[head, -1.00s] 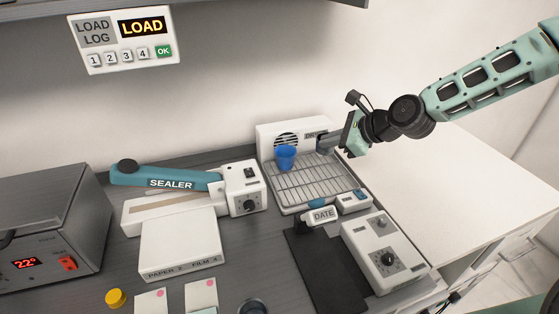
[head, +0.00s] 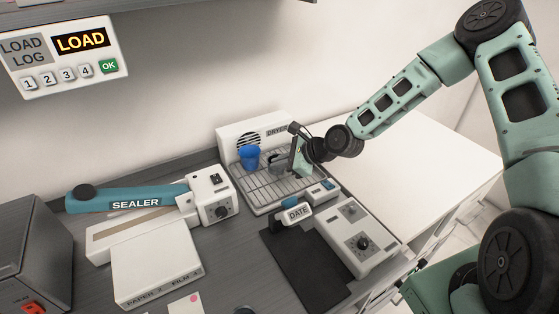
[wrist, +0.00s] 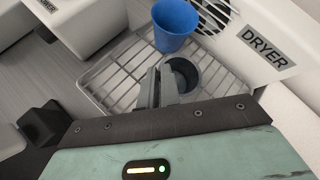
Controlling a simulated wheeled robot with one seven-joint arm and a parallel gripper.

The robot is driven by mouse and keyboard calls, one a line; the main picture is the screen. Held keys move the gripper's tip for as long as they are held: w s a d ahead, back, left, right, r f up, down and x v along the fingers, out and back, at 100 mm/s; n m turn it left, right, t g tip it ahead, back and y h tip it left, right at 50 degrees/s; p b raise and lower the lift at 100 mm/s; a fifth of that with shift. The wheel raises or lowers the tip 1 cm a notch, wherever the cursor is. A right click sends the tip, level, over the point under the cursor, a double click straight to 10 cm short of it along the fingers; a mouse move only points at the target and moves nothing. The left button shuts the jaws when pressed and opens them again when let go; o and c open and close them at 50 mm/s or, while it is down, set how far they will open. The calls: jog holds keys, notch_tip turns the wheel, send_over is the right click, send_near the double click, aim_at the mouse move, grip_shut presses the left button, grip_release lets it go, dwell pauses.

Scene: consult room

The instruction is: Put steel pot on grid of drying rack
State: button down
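The steel pot (head: 276,165) is small and grey, at the right part of the drying rack. In the wrist view the pot (wrist: 187,76) shows its dark open mouth. My gripper (wrist: 160,82) is shut on its near rim; in the head view my gripper (head: 288,163) reaches in from the right. The drying rack's wire grid (head: 262,190) lies in front of the white dryer housing, and its bars (wrist: 118,78) show in the wrist view. The pot is over the grid; I cannot tell whether its base touches. My fingers hide part of it.
A blue cup (head: 249,157) stands at the back of the grid, left of the pot. The dryer housing (head: 234,133) rises behind. The DATE stamp (head: 297,212) and a white device (head: 350,232) sit in front. The grid's front left is clear.

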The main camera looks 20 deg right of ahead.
jog(key=c, duration=1.6)
grip_release()
jog(key=shift+d, duration=0.1)
jog(key=b+v, duration=0.1)
jog(key=v, duration=1.1)
jog(key=shift+b, duration=0.35)
